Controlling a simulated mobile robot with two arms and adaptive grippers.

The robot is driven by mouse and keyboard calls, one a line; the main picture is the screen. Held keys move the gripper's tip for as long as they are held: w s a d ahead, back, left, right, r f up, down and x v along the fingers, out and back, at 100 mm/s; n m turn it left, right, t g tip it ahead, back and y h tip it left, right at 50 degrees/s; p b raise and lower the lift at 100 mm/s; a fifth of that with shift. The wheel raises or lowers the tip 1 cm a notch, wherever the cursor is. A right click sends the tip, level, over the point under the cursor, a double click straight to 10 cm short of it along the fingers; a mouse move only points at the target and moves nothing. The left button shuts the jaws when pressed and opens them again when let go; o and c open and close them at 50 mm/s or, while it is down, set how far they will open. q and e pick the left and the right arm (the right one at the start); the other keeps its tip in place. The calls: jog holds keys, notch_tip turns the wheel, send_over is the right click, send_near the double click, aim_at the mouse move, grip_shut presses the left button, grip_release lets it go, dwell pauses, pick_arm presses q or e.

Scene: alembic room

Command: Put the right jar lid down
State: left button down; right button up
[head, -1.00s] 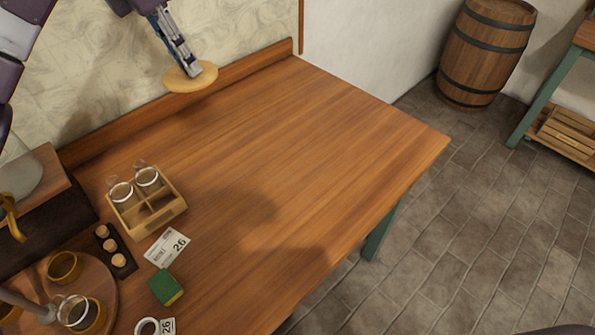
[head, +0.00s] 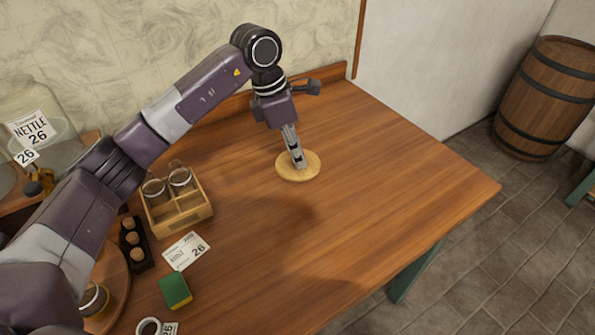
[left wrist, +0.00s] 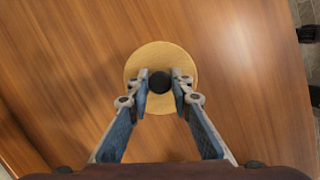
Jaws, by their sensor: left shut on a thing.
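The jar lid (head: 313,174) is a round, pale wooden disc at the back middle of the table (head: 370,190). In the left wrist view the lid (left wrist: 161,53) has a dark round knob (left wrist: 159,82) at its centre. My left gripper (head: 299,165) points down at the lid from above. In the left wrist view its fingers (left wrist: 160,84) are shut on the knob from both sides. The lid looks level and at or very near the tabletop; I cannot tell if it touches. My right gripper is not in view.
A wooden crate (head: 183,222) with glass bottles stands left of the lid. A dark rack with corks (head: 135,242), a label card (head: 187,250) and a green-yellow sponge (head: 175,290) lie nearby. A large glass jar (head: 45,110) stands at far left. The table's right half is clear.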

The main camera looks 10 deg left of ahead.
aim_at(294, 166)
pick_arm(q)
notch_tip(294, 166, down, 3)
jog(key=shift+r, duration=0.1)
notch_tip(294, 166, down, 4)
jog(key=shift+p, duration=0.45)
jog(key=shift+f, duration=0.25)
jog(key=c, duration=1.7)
grip_release()
jog(key=shift+c, duration=0.2)
jog(key=shift+r, duration=0.1)
